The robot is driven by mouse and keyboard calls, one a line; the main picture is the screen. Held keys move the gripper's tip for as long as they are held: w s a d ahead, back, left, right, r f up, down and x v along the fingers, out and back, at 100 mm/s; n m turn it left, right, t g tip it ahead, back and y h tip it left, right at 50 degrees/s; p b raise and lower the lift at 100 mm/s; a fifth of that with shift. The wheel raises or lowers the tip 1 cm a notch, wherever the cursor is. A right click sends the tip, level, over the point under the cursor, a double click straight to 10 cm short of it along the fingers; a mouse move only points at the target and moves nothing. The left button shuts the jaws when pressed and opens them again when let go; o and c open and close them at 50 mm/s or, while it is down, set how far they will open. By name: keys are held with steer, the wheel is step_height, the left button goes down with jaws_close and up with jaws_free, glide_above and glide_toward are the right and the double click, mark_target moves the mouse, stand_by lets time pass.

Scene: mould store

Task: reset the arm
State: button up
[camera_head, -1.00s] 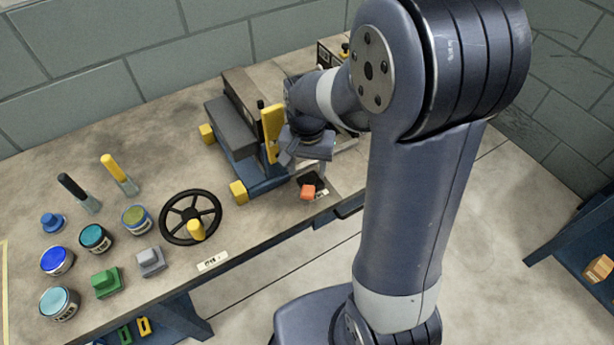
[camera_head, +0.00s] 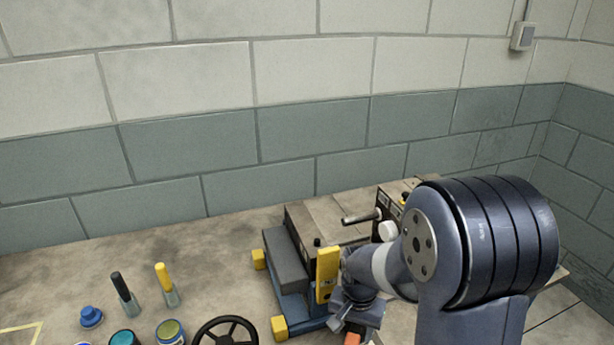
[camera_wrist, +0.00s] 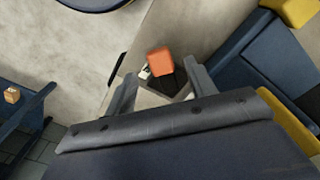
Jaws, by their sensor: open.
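My gripper (camera_wrist: 160,92) shows in the wrist view with its two fingers apart and nothing between them in its grasp. An orange block (camera_wrist: 159,62) lies beyond the fingertips on a small dark pad (camera_wrist: 168,85) near the bench edge. In the head view my gripper (camera_head: 355,322) hangs low beside the blue-based machine, and the orange block (camera_head: 353,339) shows just below it at the frame's bottom edge. My fingertips are largely hidden there. I cannot tell the exact gap between fingers and block.
The machine (camera_head: 288,262) with yellow corner blocks and a yellow upright plate (camera_head: 327,274) stands close left of my gripper. A black handwheel (camera_head: 226,330), several tins and two handled tools (camera_head: 124,292) lie further left. A block wall (camera_head: 200,120) stands behind the bench.

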mark_target(352, 342)
step_height(352, 342, down, 4)
steer(key=shift+f, duration=0.15)
steer(key=shift+d, duration=0.1)
stand_by(0.5)
